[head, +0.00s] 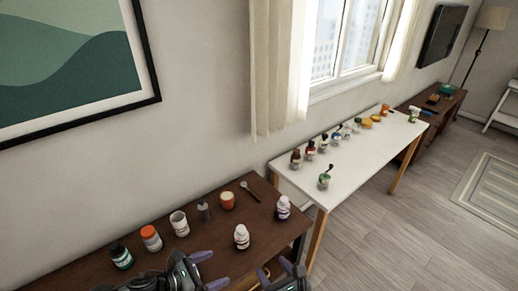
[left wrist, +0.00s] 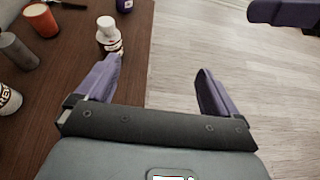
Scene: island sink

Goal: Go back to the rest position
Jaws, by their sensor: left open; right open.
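My left gripper (head: 209,270) is at the bottom of the head view, at the front of the dark brown table (head: 80,272). In the left wrist view its two purple fingers (left wrist: 158,80) are wide apart with nothing between them. The left finger is close to a white bottle (left wrist: 109,36) on the table, and the gap lies over the table edge and floor. My right gripper (head: 275,272) is just to the right in the head view, partly cut off by the bottom edge. It is open, and I see nothing held in it.
A white table (head: 355,160) with small bottles stands beyond. The wooden floor (head: 385,245) at right is clear.

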